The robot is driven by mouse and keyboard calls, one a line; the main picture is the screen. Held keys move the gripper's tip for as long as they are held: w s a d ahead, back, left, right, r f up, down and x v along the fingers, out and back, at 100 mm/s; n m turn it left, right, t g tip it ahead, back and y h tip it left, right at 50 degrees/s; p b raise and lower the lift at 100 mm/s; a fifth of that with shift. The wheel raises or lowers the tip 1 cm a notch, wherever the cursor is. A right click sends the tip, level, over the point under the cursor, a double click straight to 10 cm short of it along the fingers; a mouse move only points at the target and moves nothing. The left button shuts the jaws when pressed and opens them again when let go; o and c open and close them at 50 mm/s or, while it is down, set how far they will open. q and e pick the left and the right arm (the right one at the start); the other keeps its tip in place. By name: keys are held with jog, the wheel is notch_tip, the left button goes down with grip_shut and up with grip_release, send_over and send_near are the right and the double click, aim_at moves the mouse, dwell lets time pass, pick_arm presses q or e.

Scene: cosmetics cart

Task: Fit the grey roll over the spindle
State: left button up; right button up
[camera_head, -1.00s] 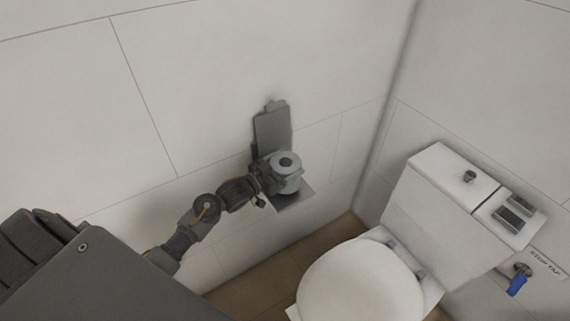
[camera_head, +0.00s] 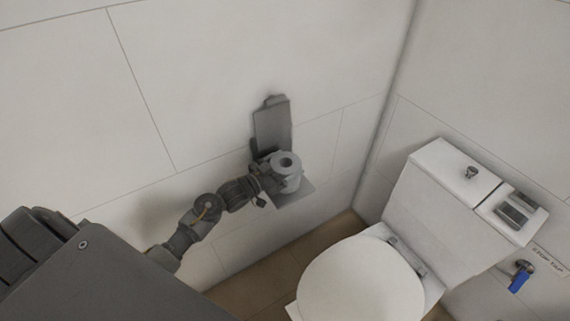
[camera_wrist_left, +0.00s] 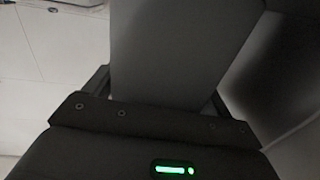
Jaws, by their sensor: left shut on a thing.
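The grey roll (camera_head: 289,174) is upright at the wall holder, with its dark centre hole facing up in the head view. My left gripper (camera_head: 275,183) is shut on its left side. The holder has a grey upright backplate (camera_head: 272,130) on the wall and a flat plate (camera_head: 298,194) below the roll. The spindle cannot be made out, so I cannot tell whether the roll is around it. In the left wrist view a large grey surface, likely the roll (camera_wrist_left: 180,50), fills the space between the fingers. My right gripper is not in view.
A white toilet (camera_head: 360,280) with a cistern (camera_head: 440,190) stands to the right of the holder. A blue-handled valve (camera_head: 520,278) is on the wall at far right. The tiled wall (camera_head: 190,80) above and left of the holder is clear.

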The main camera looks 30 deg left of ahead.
pick_arm(q)
jog(key=shift+f, duration=0.2)
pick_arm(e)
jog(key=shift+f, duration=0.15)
pick_arm(q)
jog(key=o, duration=0.9)
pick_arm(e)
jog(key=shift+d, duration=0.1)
pick_arm(q)
jog(key=b+v, duration=0.1)
jog(key=v, duration=0.9)
jog(key=shift+s+a, duration=0.15)
jog(key=shift+s, duration=0.25)
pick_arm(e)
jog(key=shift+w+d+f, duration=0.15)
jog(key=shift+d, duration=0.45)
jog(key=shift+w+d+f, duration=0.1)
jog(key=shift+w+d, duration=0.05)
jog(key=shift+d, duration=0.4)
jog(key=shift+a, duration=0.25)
